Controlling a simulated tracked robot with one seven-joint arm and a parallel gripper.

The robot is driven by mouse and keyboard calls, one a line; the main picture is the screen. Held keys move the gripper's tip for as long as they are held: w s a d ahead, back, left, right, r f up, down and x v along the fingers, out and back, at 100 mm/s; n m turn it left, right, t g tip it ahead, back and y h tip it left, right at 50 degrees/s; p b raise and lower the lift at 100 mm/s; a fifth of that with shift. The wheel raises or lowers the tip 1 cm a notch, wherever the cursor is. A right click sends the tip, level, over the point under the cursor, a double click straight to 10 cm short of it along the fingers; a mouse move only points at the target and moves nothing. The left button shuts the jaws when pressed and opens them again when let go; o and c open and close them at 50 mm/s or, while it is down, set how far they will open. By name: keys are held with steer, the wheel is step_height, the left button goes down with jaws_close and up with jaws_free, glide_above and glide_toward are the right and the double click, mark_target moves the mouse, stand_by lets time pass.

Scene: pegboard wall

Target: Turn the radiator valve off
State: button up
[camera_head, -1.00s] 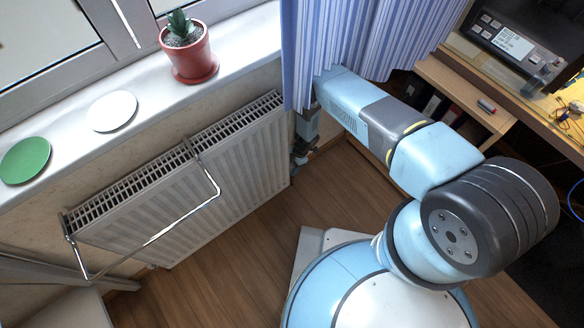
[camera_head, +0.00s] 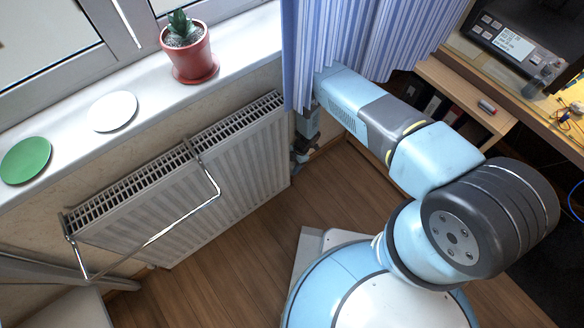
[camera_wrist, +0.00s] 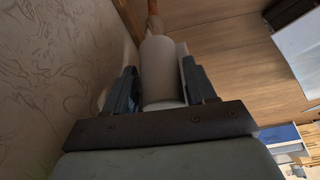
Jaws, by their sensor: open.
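The radiator valve (camera_wrist: 161,85) is a pale, roughly cylindrical head in the wrist view, with a narrower neck and a copper-coloured pipe end (camera_wrist: 152,8) beyond it. My gripper (camera_wrist: 158,70) is open, with its two dark blue fingers on either side of the valve head. I cannot tell whether the fingers touch it. In the head view my gripper (camera_head: 300,152) is low by the right end of the white radiator (camera_head: 235,165), below the curtain. The valve itself cannot be made out there.
A blue striped curtain (camera_head: 345,35) hangs against my forearm. The sill (camera_head: 250,35) above the radiator holds a potted cactus (camera_head: 190,55). A metal rail (camera_head: 150,240) hangs on the radiator. A desk with shelves (camera_head: 460,90) stands right; open wooden floor lies between.

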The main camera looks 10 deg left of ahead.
steer(key=v, duration=0.4)
steer(key=shift+f, duration=0.1)
steer(key=w+d, duration=0.7)
steer(key=w, duration=0.2)
steer(key=shift+d, duration=0.4)
steer(key=shift+f, duration=0.1)
